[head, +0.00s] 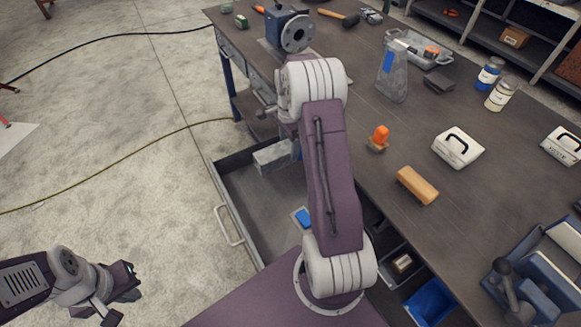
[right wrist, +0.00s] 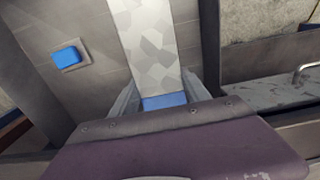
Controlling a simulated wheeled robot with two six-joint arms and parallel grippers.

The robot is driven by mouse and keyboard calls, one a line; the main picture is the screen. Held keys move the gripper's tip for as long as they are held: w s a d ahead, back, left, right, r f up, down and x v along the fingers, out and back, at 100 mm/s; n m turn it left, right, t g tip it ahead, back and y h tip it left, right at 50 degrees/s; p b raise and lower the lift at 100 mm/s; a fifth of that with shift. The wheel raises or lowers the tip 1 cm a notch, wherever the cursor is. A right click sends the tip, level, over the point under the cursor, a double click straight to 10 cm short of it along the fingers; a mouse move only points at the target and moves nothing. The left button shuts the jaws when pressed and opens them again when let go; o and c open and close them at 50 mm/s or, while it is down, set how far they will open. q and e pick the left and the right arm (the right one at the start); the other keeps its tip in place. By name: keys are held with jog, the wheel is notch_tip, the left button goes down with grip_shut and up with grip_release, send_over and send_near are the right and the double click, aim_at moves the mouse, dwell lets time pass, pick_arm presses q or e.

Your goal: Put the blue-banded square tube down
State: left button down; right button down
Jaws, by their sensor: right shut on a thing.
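The blue-banded square tube (right wrist: 150,45) shows in the right wrist view as a pale grey, mottled bar running away from my right gripper (right wrist: 160,92). Its blue band (right wrist: 165,101) lies close to the palm, between the two fingers. My right gripper is shut on the tube. In the head view my right arm hides this gripper and most of what is below it; I cannot tell whether the tube touches a surface. My left gripper (head: 110,302) is at the lower left over the floor, apart from the bench; its finger opening is unclear.
An open drawer (head: 240,185) lies under my right arm, with a pale grey piece (head: 275,157) and a blue item (head: 302,217) in it. On the bench stand a vise (head: 540,280), an orange-topped item (head: 379,138), a tan block (head: 417,185) and a flask (head: 393,75).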

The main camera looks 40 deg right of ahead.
notch_tip(320, 180, down, 7)
jog(key=shift+f+b, duration=0.1)
jog(key=shift+b, duration=0.3)
jog(key=shift+f, duration=0.15)
jog(key=c, duration=0.5)
grip_release()
jog(key=shift+f, duration=0.15)
